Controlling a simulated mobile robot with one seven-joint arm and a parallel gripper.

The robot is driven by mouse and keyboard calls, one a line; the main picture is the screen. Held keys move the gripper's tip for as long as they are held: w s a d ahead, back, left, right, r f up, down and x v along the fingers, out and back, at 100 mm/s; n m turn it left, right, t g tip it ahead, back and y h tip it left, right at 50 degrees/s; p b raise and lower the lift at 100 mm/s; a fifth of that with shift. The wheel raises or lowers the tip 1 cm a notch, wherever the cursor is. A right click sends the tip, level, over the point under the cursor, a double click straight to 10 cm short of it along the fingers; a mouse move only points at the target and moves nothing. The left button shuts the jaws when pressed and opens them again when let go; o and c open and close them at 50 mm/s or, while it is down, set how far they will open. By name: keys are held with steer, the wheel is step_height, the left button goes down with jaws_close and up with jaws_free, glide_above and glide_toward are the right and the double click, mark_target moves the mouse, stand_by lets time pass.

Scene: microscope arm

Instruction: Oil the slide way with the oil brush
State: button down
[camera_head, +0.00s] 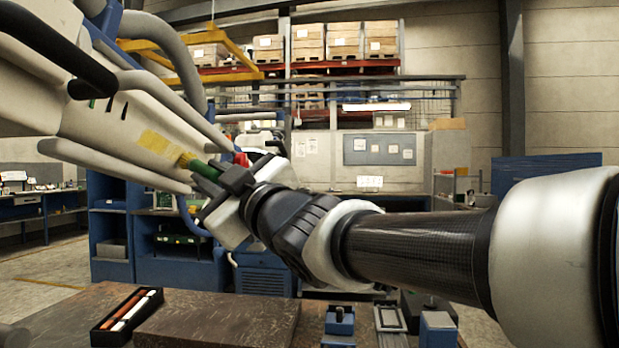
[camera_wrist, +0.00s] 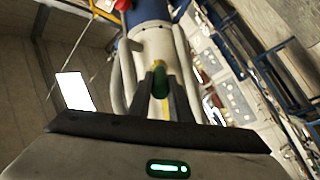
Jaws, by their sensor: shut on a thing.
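My gripper (camera_head: 212,178) is shut on the oil brush (camera_head: 204,169) by its green handle. The brush's yellowish bristles point up and left. They are at or very near the pale machine arm (camera_head: 105,125), just right of a yellow patch (camera_head: 157,143) on its side; I cannot tell whether they touch. This patch may be the slide way, but that is not certain. In the wrist view, the green handle (camera_wrist: 160,82) shows between my gripper's dark fingers (camera_wrist: 160,88), with the white machine arm (camera_wrist: 155,42) behind.
Pale rails run along the machine arm close to my gripper. Below, a workbench (camera_head: 75,318) holds a black tray (camera_head: 105,330) of slim items, a brown slab (camera_head: 222,322) and small blue fixtures (camera_head: 339,322). Blue cabinets (camera_head: 180,255) stand behind.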

steer(key=shift+s+a+r, duration=0.1)
steer(key=shift+s+r+b, duration=0.5)
steer(key=shift+s+r, duration=0.35)
steer(key=shift+s, duration=2.45)
steer(key=shift+w+f+p, duration=0.2)
steer(key=shift+w+f, duration=0.1)
steer(key=shift+w, duration=0.85)
steer(key=shift+w+f+p, duration=0.2)
steer(key=shift+w+f, duration=0.1)
steer(key=shift+w, duration=0.85)
steer(key=shift+w+f+p, duration=0.2)
steer(key=shift+w+f, duration=0.1)
steer(key=shift+w, duration=0.85)
steer(key=s+d+f+b, duration=0.1)
steer(key=d+f, duration=0.2)
steer(key=d, duration=0.2)
steer(key=shift+s+f, duration=0.15)
steer(key=shift+f, duration=0.05)
steer(key=shift+s+d+f, duration=0.15)
steer(key=shift+d+f, duration=0.25)
steer(key=shift+d, duration=0.2)
steer(key=shift+s+d+f, duration=0.15)
steer(key=shift+d+f, duration=0.25)
steer(key=shift+d, duration=0.15)
